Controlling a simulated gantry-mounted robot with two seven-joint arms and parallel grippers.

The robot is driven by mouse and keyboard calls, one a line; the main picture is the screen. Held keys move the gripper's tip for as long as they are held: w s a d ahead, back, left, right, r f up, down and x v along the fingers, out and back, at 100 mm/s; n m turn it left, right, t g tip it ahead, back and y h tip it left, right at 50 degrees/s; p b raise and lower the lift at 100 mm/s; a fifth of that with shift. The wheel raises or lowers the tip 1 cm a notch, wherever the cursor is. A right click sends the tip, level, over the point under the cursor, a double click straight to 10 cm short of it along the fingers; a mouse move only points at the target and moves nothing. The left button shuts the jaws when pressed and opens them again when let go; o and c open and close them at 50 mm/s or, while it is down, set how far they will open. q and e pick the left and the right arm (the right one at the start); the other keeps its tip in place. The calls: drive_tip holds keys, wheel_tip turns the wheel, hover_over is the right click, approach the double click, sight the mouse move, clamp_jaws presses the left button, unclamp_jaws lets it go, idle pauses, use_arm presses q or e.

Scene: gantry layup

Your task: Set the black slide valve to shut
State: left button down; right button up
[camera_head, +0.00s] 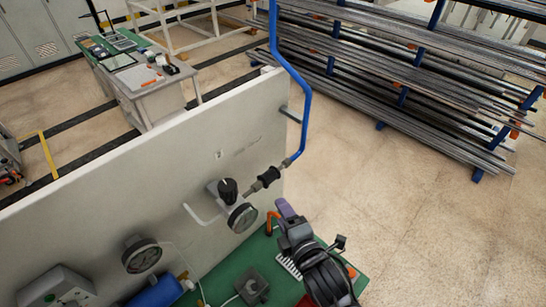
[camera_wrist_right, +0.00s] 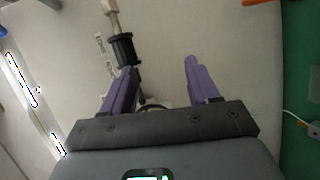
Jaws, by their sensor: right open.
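The black slide valve (camera_head: 267,178) is a dark ribbed sleeve on the line between the blue pipe and the regulator, in front of the pale upright panel. In the right wrist view the black valve (camera_wrist_right: 122,48) shows just beyond the tip of the left-hand finger, which may hide part of it. My right gripper (camera_head: 284,208) is below and right of the valve in the head view, with purple fingers. In the wrist view the right gripper (camera_wrist_right: 160,75) is open, with nothing held between its fingers. My left gripper is not in view.
A regulator with a black knob (camera_head: 228,190) and a round gauge (camera_head: 242,217) sits left of the valve. The blue pipe (camera_head: 303,110) rises over the panel's edge (camera_head: 120,150). A green bench top (camera_head: 232,268) with small items lies below. Bar racks (camera_head: 400,70) stand behind.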

sight(271, 181)
drive_tip(key=shift+n+t, duration=0.4)
drive_tip(key=shift+t, duration=0.2)
drive_tip(key=w+a+r, duration=0.1)
drive_tip(key=w, duration=0.2)
drive_tip(key=w+a+r+p, duration=0.1)
drive_tip(key=w, duration=0.3)
drive_tip(key=w+a+r, duration=0.1)
drive_tip(key=w, duration=0.2)
drive_tip(key=shift+w+a, duration=0.35)
drive_tip(key=shift+a, duration=0.05)
drive_tip(key=shift+x, duration=0.75)
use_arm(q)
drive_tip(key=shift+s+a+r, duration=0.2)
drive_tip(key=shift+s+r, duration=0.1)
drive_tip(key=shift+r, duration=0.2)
use_arm(e)
drive_tip(key=shift+f, duration=0.1)
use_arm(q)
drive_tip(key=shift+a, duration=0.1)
use_arm(e)
drive_tip(key=shift+c, duration=0.4)
drive_tip(key=shift+c, duration=1.2)
clamp_jaws()
